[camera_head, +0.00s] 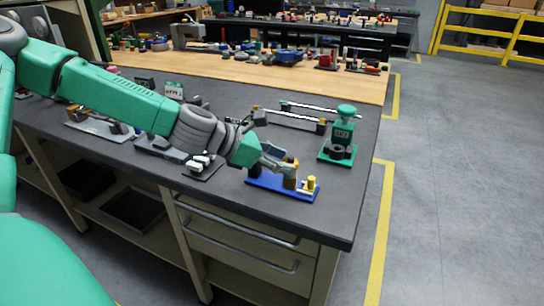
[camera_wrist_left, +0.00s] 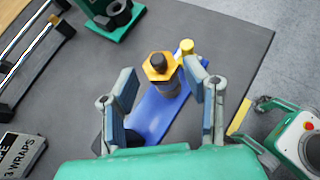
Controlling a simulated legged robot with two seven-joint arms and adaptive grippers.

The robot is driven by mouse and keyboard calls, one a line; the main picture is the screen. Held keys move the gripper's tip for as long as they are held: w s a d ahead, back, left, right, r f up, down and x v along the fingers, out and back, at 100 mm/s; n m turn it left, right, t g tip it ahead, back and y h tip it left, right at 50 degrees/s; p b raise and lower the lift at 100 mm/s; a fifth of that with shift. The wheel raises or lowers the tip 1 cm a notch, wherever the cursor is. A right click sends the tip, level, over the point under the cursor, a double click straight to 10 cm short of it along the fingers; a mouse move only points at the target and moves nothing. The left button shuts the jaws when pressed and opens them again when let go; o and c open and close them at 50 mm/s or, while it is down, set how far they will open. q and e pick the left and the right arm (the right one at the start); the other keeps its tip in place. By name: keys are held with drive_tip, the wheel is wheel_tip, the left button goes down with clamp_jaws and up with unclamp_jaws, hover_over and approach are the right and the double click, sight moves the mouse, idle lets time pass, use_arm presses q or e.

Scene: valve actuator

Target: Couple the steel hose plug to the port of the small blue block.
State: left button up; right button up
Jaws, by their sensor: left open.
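A blue base (camera_head: 277,189) lies near the front right of the dark bench; it shows in the left wrist view too (camera_wrist_left: 152,122). On it stand a dark cylinder with a yellow hexagonal top (camera_wrist_left: 160,66) and a small yellow peg (camera_head: 310,184), also in the left wrist view (camera_wrist_left: 186,47). My left gripper (camera_head: 288,172) is open above the base. In the left wrist view its fingers (camera_wrist_left: 158,72) lie on either side of the hexagonal top; I cannot tell whether they touch it. I cannot make out a steel hose plug.
A green stand (camera_head: 342,135) with a dark ring is right of the blue base. A rack with light rods (camera_head: 300,117) is behind. Several fixtures sit under and left of my arm. A "3 WRAPS" sign (camera_wrist_left: 20,155) shows in the left wrist view. The bench's front right corner is clear.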

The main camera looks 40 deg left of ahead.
use_arm(q)
drive_tip(key=shift+v, duration=1.45)
drive_tip(key=shift+s+f, duration=0.1)
